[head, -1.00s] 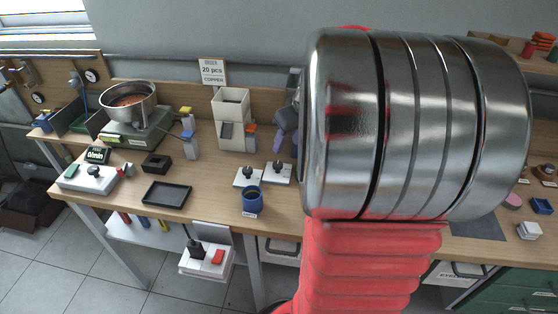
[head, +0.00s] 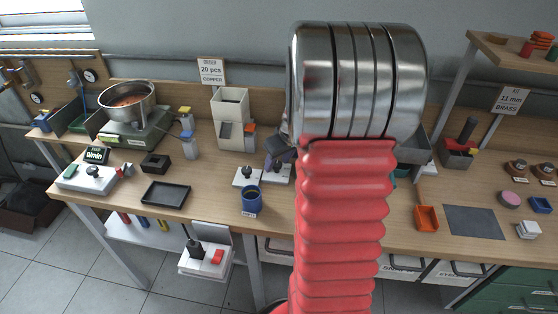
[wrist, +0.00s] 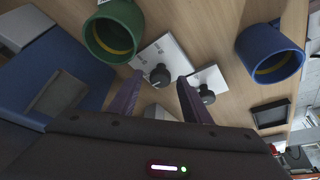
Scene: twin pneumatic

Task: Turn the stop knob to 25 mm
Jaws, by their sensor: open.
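Two white plates with black knobs stand side by side on the bench. In the head view the left plate's knob (head: 247,171) is clear, and my gripper hides the right plate's knob. In the wrist view one knob (wrist: 160,76) lies in line between my fingertips, and the other knob (wrist: 207,93) is just right of the right finger. My gripper (wrist: 160,78) is open, its two purple fingers apart with nothing held. In the head view my gripper (head: 276,161) is over the right plate (head: 279,180). Plate lettering and knob settings are too small to read. I cannot tell whether the fingers touch the knob.
A blue cup (head: 252,199) stands in front of the plates; it also shows in the wrist view (wrist: 270,53). A green cup (wrist: 114,31) is close to the left finger in the wrist view. A white hopper (head: 231,115) stands behind. A black tray (head: 166,193) lies to the left.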

